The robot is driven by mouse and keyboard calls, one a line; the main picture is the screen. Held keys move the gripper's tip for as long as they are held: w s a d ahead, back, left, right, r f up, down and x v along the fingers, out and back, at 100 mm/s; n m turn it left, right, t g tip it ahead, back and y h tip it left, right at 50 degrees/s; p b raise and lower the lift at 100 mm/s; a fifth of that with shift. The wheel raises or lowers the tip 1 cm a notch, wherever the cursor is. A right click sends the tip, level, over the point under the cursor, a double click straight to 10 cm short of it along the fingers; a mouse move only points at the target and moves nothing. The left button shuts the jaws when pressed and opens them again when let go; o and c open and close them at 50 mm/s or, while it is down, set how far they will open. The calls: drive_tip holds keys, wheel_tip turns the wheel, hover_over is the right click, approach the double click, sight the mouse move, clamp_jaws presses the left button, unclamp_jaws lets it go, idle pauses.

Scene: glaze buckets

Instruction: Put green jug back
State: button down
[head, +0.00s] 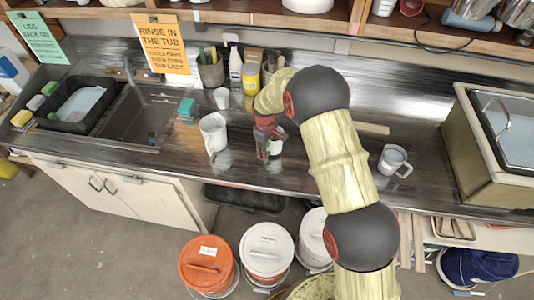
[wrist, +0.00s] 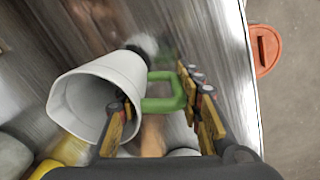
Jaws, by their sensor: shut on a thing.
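A white jug with a green handle (wrist: 95,98) fills the left middle of the wrist view, its open mouth facing the camera. I cannot tell whether the jug touches the counter.
A white jug (head: 213,131) stands left of my gripper, and a white mug (head: 395,159) to the right. A yellow bottle (head: 251,77) and tool pot (head: 211,71) stand behind. The sink (head: 135,112) is left, a boxy unit (head: 470,130) right. Buckets (head: 207,262) stand on the floor.

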drive_tip(key=shift+f, duration=0.8)
drive_tip(key=shift+f, duration=0.1)
drive_tip(key=c, duration=1.2)
unclamp_jaws()
drive_tip(key=r, duration=1.2)
drive_tip(key=shift+s+a+r, duration=0.15)
drive_tip(key=shift+s+r, duration=0.05)
drive_tip(key=shift+s, duration=0.1)
